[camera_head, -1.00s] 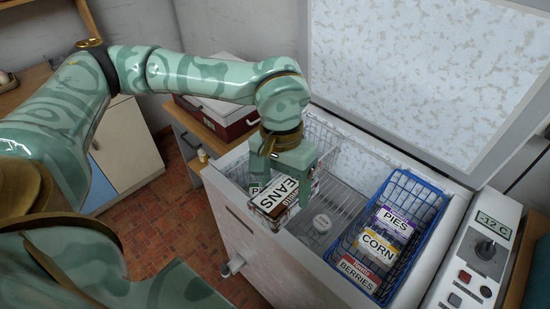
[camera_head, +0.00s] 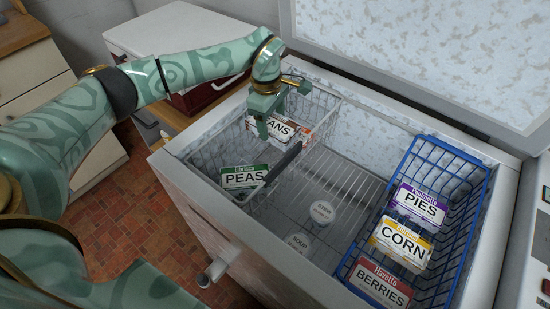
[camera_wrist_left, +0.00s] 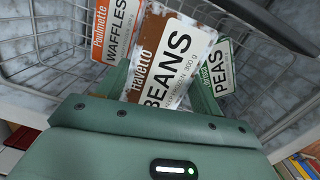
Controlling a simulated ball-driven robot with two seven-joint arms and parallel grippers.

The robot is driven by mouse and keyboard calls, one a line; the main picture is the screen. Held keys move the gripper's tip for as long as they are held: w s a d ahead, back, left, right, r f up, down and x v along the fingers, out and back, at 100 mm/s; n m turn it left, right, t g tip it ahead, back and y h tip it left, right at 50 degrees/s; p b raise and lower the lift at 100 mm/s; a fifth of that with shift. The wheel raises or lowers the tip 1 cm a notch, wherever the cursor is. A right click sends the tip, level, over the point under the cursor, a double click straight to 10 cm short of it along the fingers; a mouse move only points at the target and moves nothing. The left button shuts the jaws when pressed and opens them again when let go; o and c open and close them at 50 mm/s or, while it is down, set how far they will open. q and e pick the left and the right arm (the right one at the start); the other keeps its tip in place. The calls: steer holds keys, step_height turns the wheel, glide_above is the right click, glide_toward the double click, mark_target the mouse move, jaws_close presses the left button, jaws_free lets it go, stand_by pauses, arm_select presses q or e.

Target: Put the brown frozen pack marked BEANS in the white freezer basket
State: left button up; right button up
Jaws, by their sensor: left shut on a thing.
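My left gripper (camera_head: 277,122) is shut on the brown-and-white BEANS pack (camera_head: 283,130), inside the far part of the white wire freezer basket (camera_head: 322,98). In the left wrist view the pack (camera_wrist_left: 168,62) sits between the fingers, lettering facing the camera. The basket is at the left end of the chest freezer. A green PEAS pack (camera_head: 244,178) is in its near part, and an orange-and-white WAFFLES pack (camera_wrist_left: 115,28) lies beside the BEANS pack. I cannot tell whether the BEANS pack touches the basket floor. My right gripper is not in view.
A dark handle (camera_head: 284,162) slants over the basket's right side. A blue basket (camera_head: 430,145) at right holds PIES, CORN and BERRIES packs. The raised lid (camera_head: 420,50) stands behind.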

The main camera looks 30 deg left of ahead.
arm_select(q)
step_height(320, 180, down, 6)
steer(key=shift+r+b, duration=0.25)
steer(key=shift+b, duration=0.85)
steer(key=shift+f+b, duration=0.4)
steer(key=shift+f, duration=0.55)
step_height(320, 180, down, 3)
steer(key=shift+r+b, duration=0.2)
steer(key=shift+b, duration=0.35)
steer(key=shift+r, duration=0.15)
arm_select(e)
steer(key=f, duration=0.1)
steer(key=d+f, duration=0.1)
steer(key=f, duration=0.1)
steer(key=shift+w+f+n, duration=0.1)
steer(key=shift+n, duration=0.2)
arm_select(q)
steer(key=o, duration=1.3)
